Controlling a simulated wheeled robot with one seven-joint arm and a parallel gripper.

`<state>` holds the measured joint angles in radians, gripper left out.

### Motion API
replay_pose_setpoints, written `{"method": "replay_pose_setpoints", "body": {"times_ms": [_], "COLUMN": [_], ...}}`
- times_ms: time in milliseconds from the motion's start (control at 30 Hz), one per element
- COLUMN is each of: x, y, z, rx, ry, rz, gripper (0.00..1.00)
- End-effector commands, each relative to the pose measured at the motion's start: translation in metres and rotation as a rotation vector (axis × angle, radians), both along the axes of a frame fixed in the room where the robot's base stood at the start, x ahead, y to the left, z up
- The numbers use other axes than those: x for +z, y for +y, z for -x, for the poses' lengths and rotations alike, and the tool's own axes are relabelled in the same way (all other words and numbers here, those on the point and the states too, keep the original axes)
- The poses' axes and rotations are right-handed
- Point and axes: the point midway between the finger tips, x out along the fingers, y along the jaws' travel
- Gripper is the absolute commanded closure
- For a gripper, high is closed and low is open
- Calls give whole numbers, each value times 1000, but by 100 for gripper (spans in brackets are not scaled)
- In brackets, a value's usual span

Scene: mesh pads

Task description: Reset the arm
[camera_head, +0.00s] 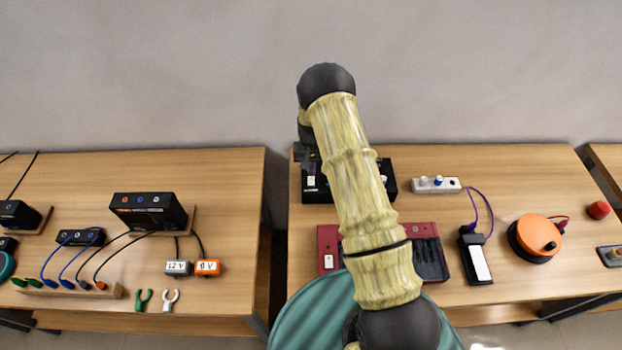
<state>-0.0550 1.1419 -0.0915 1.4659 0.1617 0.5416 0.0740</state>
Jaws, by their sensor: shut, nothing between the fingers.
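My arm (362,190) rises from the bottom of the head view, bent at a dark joint at the top. My gripper (311,168) hangs below that joint, partly hidden behind my arm link. It is small and dark, shut and empty, in front of or above a black box (315,196) at the back left of the right table. I cannot tell how far it is from the box.
The left table (220,180) holds black boxes (150,210) with cables. A gap separates the tables.

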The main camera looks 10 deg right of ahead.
Motion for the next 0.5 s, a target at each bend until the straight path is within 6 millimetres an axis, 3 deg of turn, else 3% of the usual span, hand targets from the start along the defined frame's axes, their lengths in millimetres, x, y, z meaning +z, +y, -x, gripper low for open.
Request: {"method": "replay_pose_setpoints", "body": {"times_ms": [133, 500], "x": [10, 11], "y": [0, 0], "z": [0, 0], "rx": [0, 0], "ry": [0, 0], "rz": [0, 0], "gripper": [100, 100]}}
